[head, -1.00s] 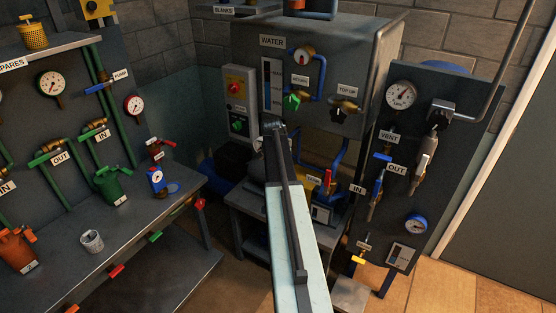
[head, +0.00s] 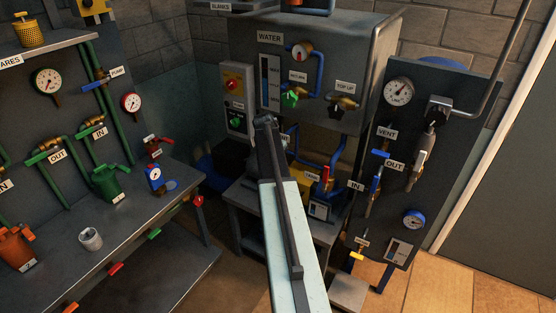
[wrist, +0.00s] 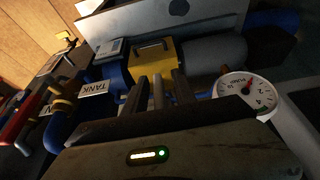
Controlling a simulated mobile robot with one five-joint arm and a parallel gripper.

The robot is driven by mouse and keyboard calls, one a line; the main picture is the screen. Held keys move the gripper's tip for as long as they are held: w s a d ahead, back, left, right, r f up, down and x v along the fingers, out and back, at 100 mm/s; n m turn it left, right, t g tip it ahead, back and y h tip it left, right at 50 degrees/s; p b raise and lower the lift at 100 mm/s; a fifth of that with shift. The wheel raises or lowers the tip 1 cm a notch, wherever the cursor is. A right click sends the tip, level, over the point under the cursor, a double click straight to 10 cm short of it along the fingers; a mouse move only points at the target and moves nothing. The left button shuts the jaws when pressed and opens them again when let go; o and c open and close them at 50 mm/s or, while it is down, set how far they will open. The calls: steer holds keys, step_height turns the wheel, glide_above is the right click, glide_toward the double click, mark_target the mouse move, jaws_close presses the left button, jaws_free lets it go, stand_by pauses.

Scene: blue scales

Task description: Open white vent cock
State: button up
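My gripper (wrist: 160,92) shows in the wrist view as upright dark bars in front of a yellow-and-blue pump unit. In the head view my arm reaches toward the water cabinet, well left of the pale lever, and hides the gripper's fingers.
The grey water cabinet (head: 345,60) stands behind my arm. In the wrist view, a white gauge (wrist: 245,95) is close on the right and a red lever (wrist: 20,118) is at left.

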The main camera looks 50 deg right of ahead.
steer(key=shift+r, duration=0.1)
steer(key=p+v, duration=0.7)
steer(key=shift+r, duration=0.25)
steer(key=shift+a, duration=0.15)
steer(key=shift+r, duration=0.1)
